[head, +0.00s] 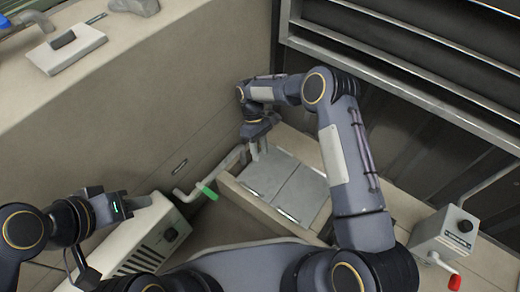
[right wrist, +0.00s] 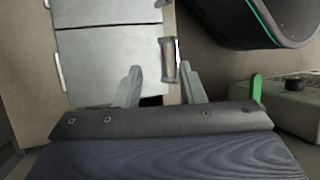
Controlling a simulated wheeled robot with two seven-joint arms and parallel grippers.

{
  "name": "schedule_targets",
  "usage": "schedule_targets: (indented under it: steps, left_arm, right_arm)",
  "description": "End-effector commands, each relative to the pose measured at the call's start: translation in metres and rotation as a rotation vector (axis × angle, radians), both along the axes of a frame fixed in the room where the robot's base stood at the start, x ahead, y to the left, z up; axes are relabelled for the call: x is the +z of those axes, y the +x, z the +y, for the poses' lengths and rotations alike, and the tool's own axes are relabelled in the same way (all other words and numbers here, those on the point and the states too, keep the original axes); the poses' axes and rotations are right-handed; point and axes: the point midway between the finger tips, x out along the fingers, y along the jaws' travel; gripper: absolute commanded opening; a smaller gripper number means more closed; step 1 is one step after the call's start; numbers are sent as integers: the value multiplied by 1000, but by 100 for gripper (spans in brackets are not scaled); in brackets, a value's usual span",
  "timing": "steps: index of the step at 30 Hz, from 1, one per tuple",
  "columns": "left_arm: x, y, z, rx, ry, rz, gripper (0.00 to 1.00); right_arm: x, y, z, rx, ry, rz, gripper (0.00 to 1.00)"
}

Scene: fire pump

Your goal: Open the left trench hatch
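The left trench hatch (head: 268,174) is a flat grey plate in a beige raised frame, beside a second grey plate, the right hatch (head: 303,194). Both look closed and flat. In the right wrist view, the left hatch (right wrist: 105,68) has a metal bar handle (right wrist: 169,60) at its right edge. My right gripper (head: 258,150) is over the left hatch's far-left side; its fingers (right wrist: 159,70) are apart, with the handle lying between the fingertips in the picture. Contact cannot be told. My left gripper (head: 118,207) hangs at the lower left, its fingers unclear.
A pipe with a green-handled lever (head: 207,190) is left of the hatch frame. A white vented box (head: 140,240) stands at lower left. A grey control box (head: 445,235) with a red knob is at right. A wall and a grey slatted rack (head: 400,60) are behind.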

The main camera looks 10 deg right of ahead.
Motion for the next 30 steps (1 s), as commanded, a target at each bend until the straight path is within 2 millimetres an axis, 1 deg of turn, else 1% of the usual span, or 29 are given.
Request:
schedule_targets:
  steps: [6,9,12,17,30]
  left_arm:
    - [15,0,0,0,0,0,36]
    - [20,0,0,0,0,0,36]
    - [23,0,0,0,0,0,36]
    - [24,0,0,0,0,0,36]
    - [24,0,0,0,0,0,36]
  right_arm:
    - [33,17,3,-1,0,-4,36]
    - [48,25,4,0,-1,-5,36]
    - [58,31,4,-2,-1,-4,36]
    - [65,35,4,-1,-1,-2,36]
    - [65,36,5,-1,-1,-2,36]
